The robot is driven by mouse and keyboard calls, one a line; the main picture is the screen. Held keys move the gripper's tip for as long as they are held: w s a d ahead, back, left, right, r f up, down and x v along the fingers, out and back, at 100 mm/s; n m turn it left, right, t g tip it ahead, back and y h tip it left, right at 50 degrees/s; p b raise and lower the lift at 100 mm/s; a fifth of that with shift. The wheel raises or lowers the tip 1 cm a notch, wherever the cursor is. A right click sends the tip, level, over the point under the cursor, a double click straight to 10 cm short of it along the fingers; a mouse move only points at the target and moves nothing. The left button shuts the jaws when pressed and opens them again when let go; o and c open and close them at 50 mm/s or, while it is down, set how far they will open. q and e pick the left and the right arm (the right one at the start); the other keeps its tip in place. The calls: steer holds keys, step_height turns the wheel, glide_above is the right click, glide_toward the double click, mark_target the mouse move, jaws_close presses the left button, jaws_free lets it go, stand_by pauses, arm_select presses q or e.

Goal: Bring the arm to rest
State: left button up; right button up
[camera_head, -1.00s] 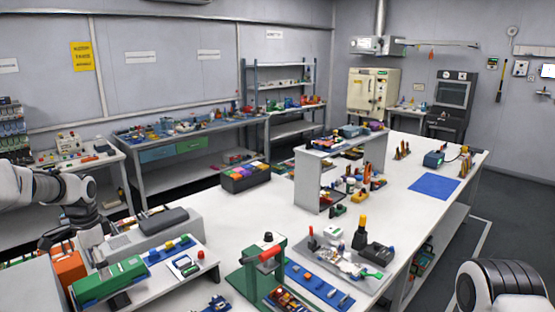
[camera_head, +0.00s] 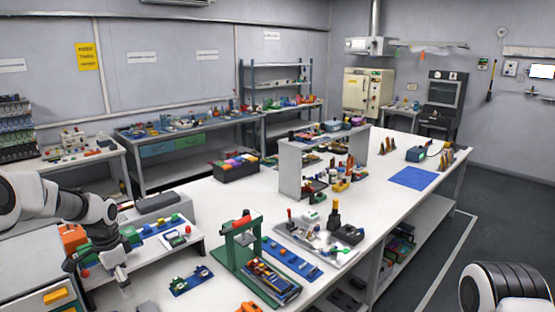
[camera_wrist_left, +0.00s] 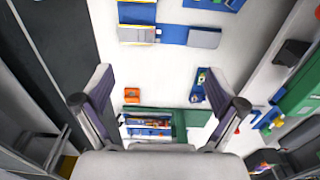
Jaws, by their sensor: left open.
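My left arm comes in from the left in the head view, over the small white shelf at the left end of the bench. My left gripper (camera_head: 122,280) points down near this shelf's front edge. In the left wrist view the two fingers of my left gripper (camera_wrist_left: 155,92) are wide apart with nothing between them. Below them lie the white bench top (camera_wrist_left: 165,68) and a green press with a blue base (camera_wrist_left: 150,125), apart from the fingers. The right gripper is out of view.
The green press (camera_head: 241,240) stands on the bench right of my left gripper. A blue fixture (camera_head: 190,280) lies between them. An orange box (camera_head: 72,237) and a grey device (camera_head: 160,202) are close to my left arm. The bench around a blue mat (camera_head: 414,178) is mostly clear.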

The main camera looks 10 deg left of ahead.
arm_select(q)
steer(key=s+d+f+n, duration=0.1)
steer(key=s+d+f, duration=0.4)
steer(key=d+f, duration=0.3)
steer(key=s+d+f+n, duration=0.2)
steer(key=s+d+f, duration=0.4)
steer(key=f, duration=0.4)
steer(key=s+d+f+n, duration=0.2)
steer(key=s+d+f, duration=0.15)
steer(key=s, duration=0.75)
steer(key=s+d+f+n, duration=0.25)
steer(key=s+d, duration=0.25)
steer(key=s, duration=0.6)
step_height(320, 180, down, 9)
steer(key=s+b, duration=0.1)
steer(key=b, duration=0.7)
steer(key=shift+s+r+b, duration=0.2)
steer(key=shift+b, duration=0.2)
steer(key=shift+s, duration=0.1)
